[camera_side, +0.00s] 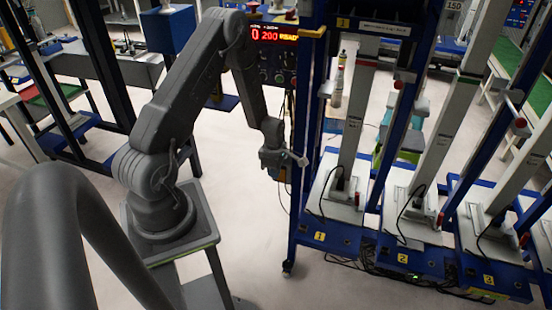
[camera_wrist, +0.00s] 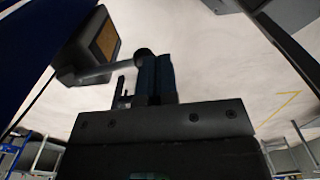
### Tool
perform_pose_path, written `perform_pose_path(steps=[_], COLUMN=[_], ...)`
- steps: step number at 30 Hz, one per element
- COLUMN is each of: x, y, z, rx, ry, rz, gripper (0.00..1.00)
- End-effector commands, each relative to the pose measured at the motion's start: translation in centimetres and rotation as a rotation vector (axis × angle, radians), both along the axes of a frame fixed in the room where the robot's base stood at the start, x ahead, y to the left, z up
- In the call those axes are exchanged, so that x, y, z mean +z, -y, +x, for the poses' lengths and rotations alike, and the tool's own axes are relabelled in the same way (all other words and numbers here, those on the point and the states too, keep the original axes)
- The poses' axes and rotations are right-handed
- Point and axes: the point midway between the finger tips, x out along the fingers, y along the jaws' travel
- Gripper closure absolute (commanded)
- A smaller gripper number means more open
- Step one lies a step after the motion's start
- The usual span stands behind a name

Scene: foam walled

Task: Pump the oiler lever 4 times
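My gripper (camera_wrist: 157,76) shows in the wrist view as two dark blue fingers side by side, with no clear gap between them. A grey lever (camera_wrist: 95,76) with a dark round knob (camera_wrist: 145,56) at its end runs from a dark box with a tan panel (camera_wrist: 104,40), which looks like the oiler. The knob is at the left fingertip; I cannot tell whether they touch. In the side view my gripper (camera_side: 280,158) is beside the left blue frame, next to a small light grey rod (camera_side: 301,161), probably the lever. The oiler body is not clear there.
A blue frame (camera_side: 305,130) with several tall grey columns stands right of my arm. A control panel (camera_side: 277,45) with a red display is behind it. Cables (camera_side: 375,267) lie at the frame's base. Pale floor (camera_side: 245,200) is clear below my gripper.

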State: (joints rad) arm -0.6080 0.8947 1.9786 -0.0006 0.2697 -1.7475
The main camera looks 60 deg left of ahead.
Motion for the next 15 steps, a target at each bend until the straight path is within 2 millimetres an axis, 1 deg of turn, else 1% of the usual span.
perform_pose_path(steps=[8, 15], x=[0.2, 1.2], y=[0.0, 0.0], z=[0.0, 0.0], rx=[0.0, 0.0], ry=[0.0, 0.001], rz=[0.0, 0.001], gripper=[1.0, 1.0])
